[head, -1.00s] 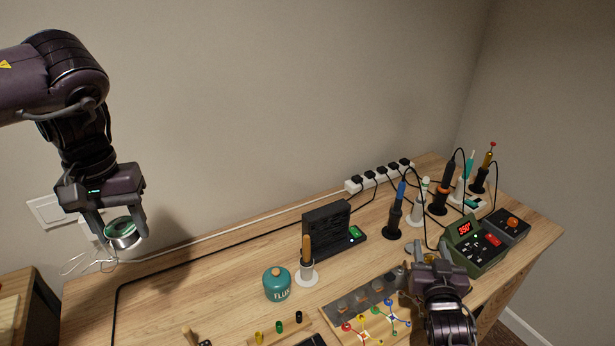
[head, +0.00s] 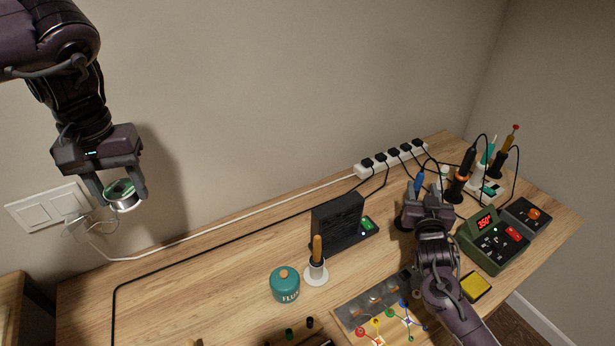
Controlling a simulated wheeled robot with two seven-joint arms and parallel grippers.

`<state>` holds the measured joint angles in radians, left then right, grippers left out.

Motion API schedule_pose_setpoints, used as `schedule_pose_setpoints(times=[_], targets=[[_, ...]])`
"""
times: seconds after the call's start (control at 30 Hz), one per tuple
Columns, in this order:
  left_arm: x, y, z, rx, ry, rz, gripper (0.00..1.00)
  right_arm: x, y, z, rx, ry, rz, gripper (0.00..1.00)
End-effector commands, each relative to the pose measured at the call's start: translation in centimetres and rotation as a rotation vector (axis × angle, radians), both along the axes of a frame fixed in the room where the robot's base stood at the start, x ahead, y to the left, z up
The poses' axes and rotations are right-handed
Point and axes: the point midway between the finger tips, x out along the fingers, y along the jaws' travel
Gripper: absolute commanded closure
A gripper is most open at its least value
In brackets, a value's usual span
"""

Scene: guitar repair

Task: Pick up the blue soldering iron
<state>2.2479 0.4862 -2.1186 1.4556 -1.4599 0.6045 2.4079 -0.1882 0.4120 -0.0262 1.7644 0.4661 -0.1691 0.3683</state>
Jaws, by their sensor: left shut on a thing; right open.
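The blue soldering iron (head: 419,181) stands upright at the back right of the bench. Only its blue upper part shows; its lower part and holder are mostly hidden behind my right gripper. My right gripper (head: 419,188) is open right at the iron, and I cannot tell whether its fingers are around it or only in front of it. My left gripper (head: 121,201) is shut on a solder spool (head: 122,195) with a green label, held up in the air before the wall at the left.
Other irons stand in holders to the right, one with an orange collar (head: 459,176). A green soldering station (head: 492,243) and a yellow sponge (head: 475,286) are right of my arm. A black fume box (head: 338,225), a flux jar (head: 285,285) and a power strip (head: 393,159) are nearby.

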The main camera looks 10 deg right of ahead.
Motion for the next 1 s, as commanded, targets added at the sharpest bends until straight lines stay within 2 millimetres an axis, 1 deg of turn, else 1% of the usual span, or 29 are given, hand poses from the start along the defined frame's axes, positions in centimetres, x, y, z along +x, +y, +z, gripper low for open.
schedule_pose_setpoints(times=[0.03, 0.13, 0.3, 0.57, 0.67, 0.9, 1.0], targets=[[0.0, 0.0, 0.5, 0.0, -0.001, 0.0, 0.76, 0.7, -0.2, 0.4, -0.001, -0.003, -0.001, 0.58], [0.0, 0.0, 1.1, 0.0, -0.001, 0.0, 0.76, 2.3, -0.6, 0.5, -0.001, -0.003, -0.001, 0.58], [0.0, 0.0, 1.2, 0.0, -0.001, 0.0, 0.76, 4.0, -1.4, 0.3, -0.001, -0.002, -0.001, 0.58], [0.0, 0.0, 1.2, 0.0, -0.001, 0.0, 0.76, 4.3, -1.5, 0.1, 0.0, -0.001, 0.0, 0.58], [0.0, 0.0, 1.2, 0.0, -0.001, 0.0, 0.76, 4.3, -1.5, 0.1, 0.0, -0.001, 0.0, 0.69], [0.0, 0.0, 1.2, 0.0, -0.001, 0.0, 0.76, 4.3, -1.5, 0.1, 0.0, -0.001, 0.0, 1.0], [0.0, 0.0, 1.2, 0.0, -0.001, 0.0, 0.76, 4.3, -1.5, 0.1, 0.001, -0.001, 0.0, 1.0]])
